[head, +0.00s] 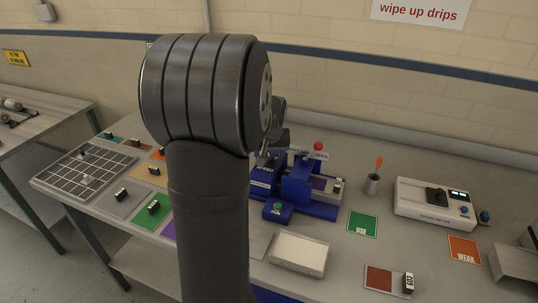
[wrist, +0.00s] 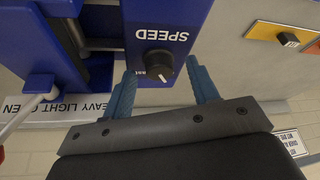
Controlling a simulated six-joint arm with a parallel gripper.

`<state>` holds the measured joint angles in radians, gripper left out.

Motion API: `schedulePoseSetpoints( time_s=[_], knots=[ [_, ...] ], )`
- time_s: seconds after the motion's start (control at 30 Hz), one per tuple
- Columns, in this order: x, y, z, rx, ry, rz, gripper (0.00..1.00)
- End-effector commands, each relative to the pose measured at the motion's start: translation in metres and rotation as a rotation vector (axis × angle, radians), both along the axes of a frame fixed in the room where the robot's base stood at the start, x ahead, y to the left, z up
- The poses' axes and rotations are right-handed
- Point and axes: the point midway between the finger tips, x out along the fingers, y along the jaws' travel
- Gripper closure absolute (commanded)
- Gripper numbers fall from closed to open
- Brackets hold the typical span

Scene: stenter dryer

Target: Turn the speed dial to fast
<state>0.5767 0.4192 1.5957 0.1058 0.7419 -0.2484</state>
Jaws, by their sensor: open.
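The speed dial (wrist: 157,60) is a round black knob with a white pointer mark, on the blue machine (wrist: 200,18) under the word SPEED, which reads upside down in the wrist view. The pointer mark is toward the lower right of the knob there; a partly covered word ending in "ast" is at its lower left. My gripper (wrist: 160,71) is open, its two blue fingers on either side of the dial. I cannot tell whether they touch it. In the head view my arm hides the dial and most of the gripper; the blue machine (head: 318,209) shows to its right.
A red-knobbed lever (head: 318,147) stands on the machine. A blue button box (head: 278,211) and white tray (head: 299,254) are in front. Colored sample cards and a grid board (head: 85,172) lie left.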

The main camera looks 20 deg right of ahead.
Motion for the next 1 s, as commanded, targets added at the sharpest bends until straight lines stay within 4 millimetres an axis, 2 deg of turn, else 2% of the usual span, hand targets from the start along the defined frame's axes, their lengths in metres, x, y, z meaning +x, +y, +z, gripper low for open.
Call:
schedulePoseSetpoints(
  time_s=[0.33,0.57,1.0],
  knots=[
    [0.0013,-0.0004,-0.0035,0.0,0.0,0.0,0.46],
    [0.0014,-0.0004,-0.0034,0.0,0.0,0.0,0.9],
    [0.002,0.0006,-0.0032,-0.001,0.0,-0.087,0.9]
  ],
)
